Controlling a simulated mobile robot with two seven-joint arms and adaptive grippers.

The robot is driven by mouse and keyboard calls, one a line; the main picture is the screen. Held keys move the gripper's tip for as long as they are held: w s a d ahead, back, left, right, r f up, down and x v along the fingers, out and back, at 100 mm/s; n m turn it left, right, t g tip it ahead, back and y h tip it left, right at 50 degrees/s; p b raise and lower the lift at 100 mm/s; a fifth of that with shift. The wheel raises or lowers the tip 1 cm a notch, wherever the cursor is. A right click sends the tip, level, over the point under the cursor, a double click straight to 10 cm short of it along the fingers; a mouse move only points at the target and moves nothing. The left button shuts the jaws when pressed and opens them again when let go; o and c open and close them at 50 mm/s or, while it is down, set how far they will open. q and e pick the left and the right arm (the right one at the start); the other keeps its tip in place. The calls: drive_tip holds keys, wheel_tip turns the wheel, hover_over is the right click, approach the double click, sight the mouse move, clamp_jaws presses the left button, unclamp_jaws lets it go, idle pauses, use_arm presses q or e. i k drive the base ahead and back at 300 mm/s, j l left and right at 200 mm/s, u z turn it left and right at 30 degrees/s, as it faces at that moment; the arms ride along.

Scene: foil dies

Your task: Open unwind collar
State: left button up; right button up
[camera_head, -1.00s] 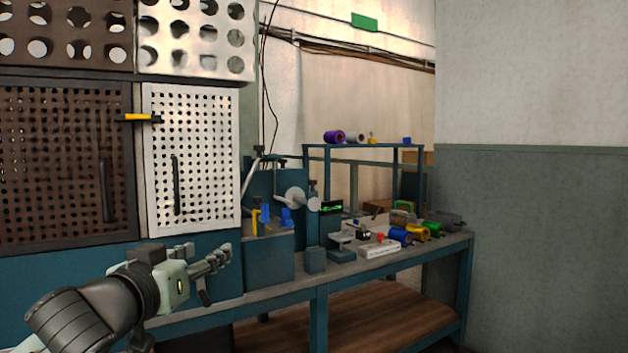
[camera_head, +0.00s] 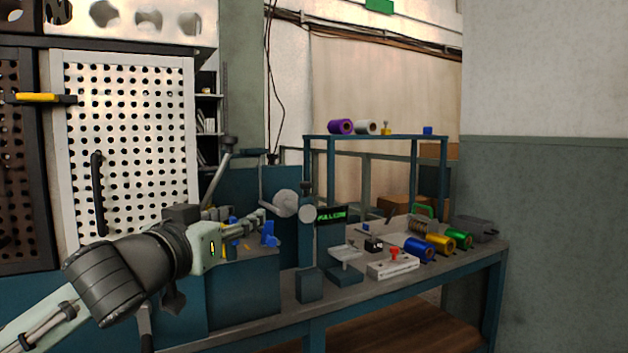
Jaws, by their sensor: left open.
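The foil machine (camera_head: 310,245) stands on the bench with a lever at its left and a small green-lit display (camera_head: 331,215). On it are a pale grey round disc (camera_head: 286,203) and a smaller grey round part (camera_head: 306,213) beside it. Which of these is the unwind collar, and whether it is open, I cannot tell. My left gripper (camera_head: 258,220) is open, pointing right toward the machine, left of the disc. It overlaps the blue block (camera_head: 270,234) in the picture; contact is unclear. My right gripper is out of view.
The bench (camera_head: 475,254) holds blue (camera_head: 418,250), yellow (camera_head: 439,244) and green (camera_head: 459,238) foil rolls and a white block (camera_head: 392,266) with a red knob. A rear shelf (camera_head: 385,137) carries purple (camera_head: 340,127) and silver rolls. A perforated cabinet door (camera_head: 130,140) stands left.

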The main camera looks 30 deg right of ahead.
sight(307, 213)
drive_tip(key=i+l, duration=0.35)
drive_tip(key=l, duration=0.15)
drive_tip(key=i+l, duration=0.35)
drive_tip(key=l, duration=0.15)
